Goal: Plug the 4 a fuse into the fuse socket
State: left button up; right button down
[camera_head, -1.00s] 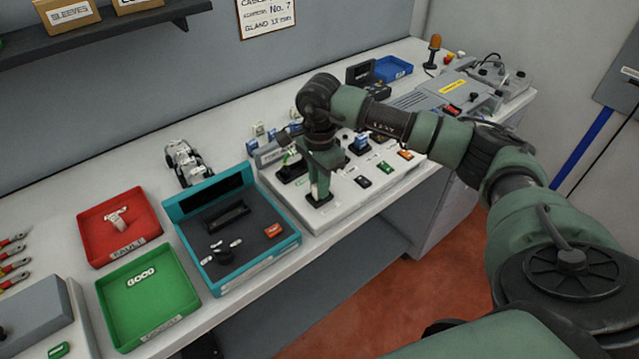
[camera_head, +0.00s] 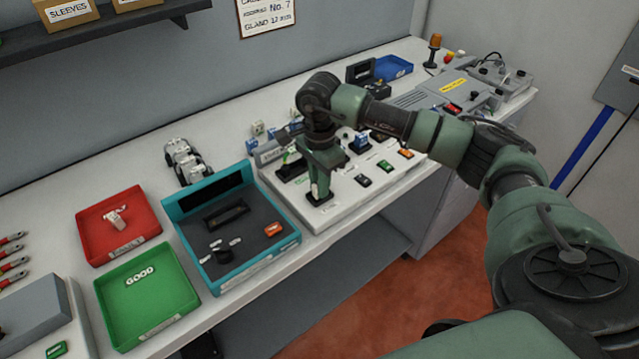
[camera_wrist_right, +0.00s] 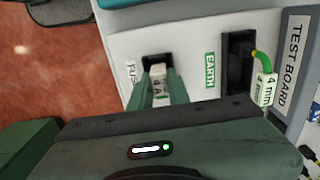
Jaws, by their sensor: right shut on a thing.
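The white fuse (camera_wrist_right: 158,84), marked 4 A, is between the fingers of my right gripper (camera_wrist_right: 160,88) in the right wrist view. My right gripper (camera_head: 320,190) is shut on it and points down at the front left corner of the test board (camera_head: 341,205). The black fuse socket (camera_wrist_right: 156,60), beside the FUSE label (camera_wrist_right: 131,74), is right at the fuse's far end. The fuse overlaps the socket in the picture; I cannot tell how deep it sits. The fingers hide part of the fuse and socket. My left gripper is not in view.
Beside the socket are the EARTH label (camera_wrist_right: 210,70) and a black terminal (camera_wrist_right: 238,65) with a green-yellow wire. Red (camera_head: 88,255) and green (camera_head: 120,342) trays lie further left.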

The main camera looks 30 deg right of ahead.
jog(key=shift+s+f+b, duration=0.15)
jog(key=shift+f+b, duration=0.25)
dwell(1.1)
jog(key=c, duration=1.3)
grip_release()
jog(key=shift+a+f, duration=0.1)
jog(key=shift+o, duration=0.2)
jog(key=shift+f, duration=0.1)
jog(key=shift+o, duration=0.3)
jog(key=shift+s+r+p, duration=0.1)
jog(key=shift+r+p, duration=0.45)
jog(key=shift+r, duration=0.5)
jog(key=shift+w+r+p, duration=0.2)
jog(key=shift+r+p, duration=0.25)
jog(key=shift+r, duration=0.35)
jog(key=shift+r+p, duration=1)
jog(key=shift+r, duration=0.95)
